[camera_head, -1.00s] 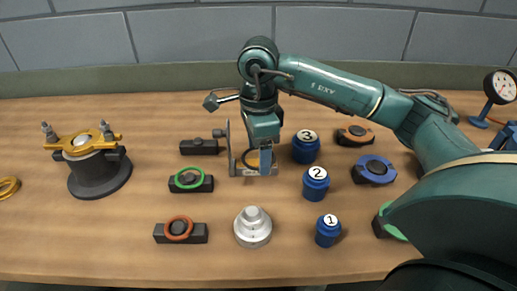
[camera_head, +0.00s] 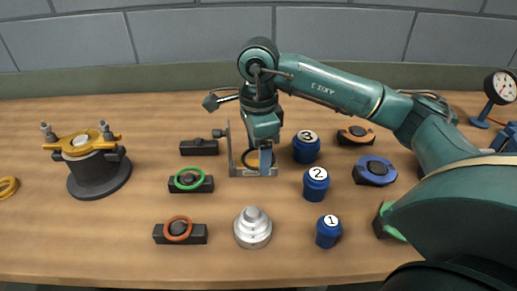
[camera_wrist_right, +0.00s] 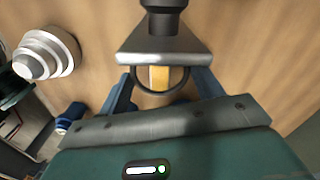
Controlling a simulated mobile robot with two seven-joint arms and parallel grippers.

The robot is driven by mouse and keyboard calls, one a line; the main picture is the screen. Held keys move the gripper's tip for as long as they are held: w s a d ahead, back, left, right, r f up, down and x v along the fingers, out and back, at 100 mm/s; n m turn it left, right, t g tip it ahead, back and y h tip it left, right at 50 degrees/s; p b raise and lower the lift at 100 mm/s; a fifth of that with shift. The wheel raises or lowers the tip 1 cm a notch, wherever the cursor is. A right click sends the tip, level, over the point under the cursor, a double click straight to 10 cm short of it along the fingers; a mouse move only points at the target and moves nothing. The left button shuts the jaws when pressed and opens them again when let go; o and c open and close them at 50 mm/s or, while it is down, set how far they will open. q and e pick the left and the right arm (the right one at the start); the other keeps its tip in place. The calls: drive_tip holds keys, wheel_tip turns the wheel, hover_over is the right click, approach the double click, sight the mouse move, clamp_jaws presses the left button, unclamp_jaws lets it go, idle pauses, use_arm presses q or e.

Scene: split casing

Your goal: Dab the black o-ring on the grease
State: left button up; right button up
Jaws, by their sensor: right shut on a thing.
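My right gripper (camera_head: 264,160) is shut on the black o-ring (camera_head: 247,158), low at a small metal stand (camera_head: 231,150) in the middle of the table. In the right wrist view the blue fingers hold the o-ring (camera_wrist_right: 161,96) between them, under the edge of a grey metal part (camera_wrist_right: 165,58). A yellow patch (camera_wrist_right: 159,78), perhaps the grease, shows through the ring. I cannot tell whether the ring touches it. My left gripper is not in view.
Blue numbered pots (camera_head: 316,184) stand just right of the gripper. A stepped metal piece (camera_head: 252,228) is in front. Dark holders with a green ring (camera_head: 190,180) and a red ring (camera_head: 178,229) lie left. A yellow-topped casing (camera_head: 96,165) stands far left.

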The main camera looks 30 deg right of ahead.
drive_tip(key=shift+f+b, duration=0.35)
drive_tip(key=shift+f, duration=0.1)
idle(0.3)
drive_tip(key=shift+r, duration=0.15)
idle(0.5)
drive_tip(key=shift+r+p, duration=2.1)
drive_tip(key=shift+r, duration=0.85)
